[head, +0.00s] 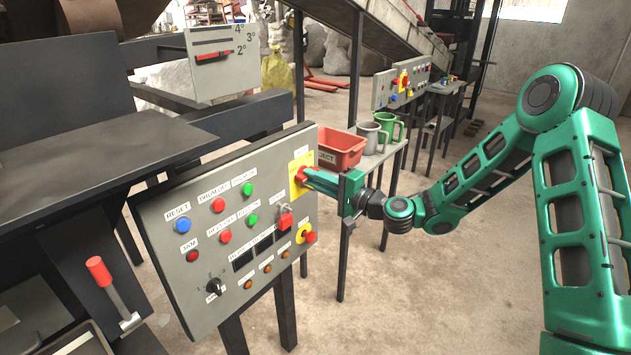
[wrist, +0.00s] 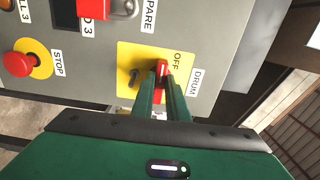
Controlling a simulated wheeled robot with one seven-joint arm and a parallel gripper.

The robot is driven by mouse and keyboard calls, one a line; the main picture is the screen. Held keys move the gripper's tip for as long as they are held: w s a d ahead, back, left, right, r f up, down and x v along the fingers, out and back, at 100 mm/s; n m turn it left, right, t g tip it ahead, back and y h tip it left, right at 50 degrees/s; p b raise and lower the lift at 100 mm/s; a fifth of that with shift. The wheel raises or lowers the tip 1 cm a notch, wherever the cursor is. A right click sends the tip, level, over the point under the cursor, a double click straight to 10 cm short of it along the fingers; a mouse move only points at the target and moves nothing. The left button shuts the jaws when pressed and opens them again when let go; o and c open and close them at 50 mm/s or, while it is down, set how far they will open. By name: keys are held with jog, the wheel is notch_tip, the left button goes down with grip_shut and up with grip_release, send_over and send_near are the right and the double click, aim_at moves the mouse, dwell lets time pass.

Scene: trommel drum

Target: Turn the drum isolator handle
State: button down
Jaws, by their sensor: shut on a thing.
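The drum isolator handle (wrist: 162,70) is a red handle on a yellow plate (wrist: 126,62) lettered OFF and DRUM, shown in the wrist view. In the head view the yellow plate (head: 296,189) is at the upper right of the grey control panel (head: 185,282). My green gripper (head: 310,177) reaches it from the right. In the wrist view my gripper's two fingers (wrist: 162,84) are shut on the red handle, one on each side. The fingers hide part of the handle, and its exact angle is hard to tell.
A red padlock (head: 286,220) hangs below the plate. A red stop button (head: 310,237) on yellow sits lower right. A red bin (head: 340,150) and mugs (head: 371,138) stand on a shelf behind my gripper. A red-gripped lever (head: 98,270) is at the lower left.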

jog(key=shift+s+a+f, duration=0.1)
jog(key=shift+s+a, duration=0.05)
jog(key=shift+a, duration=0.05)
jog(key=c, duration=1.7)
grip_release()
jog(key=shift+c, duration=0.2)
jog(key=shift+d, duration=0.1)
jog(key=shift+d, duration=0.1)
jog(key=v, duration=1)
jog(key=shift+d, duration=0.2)
jog(key=shift+s, duration=0.15)
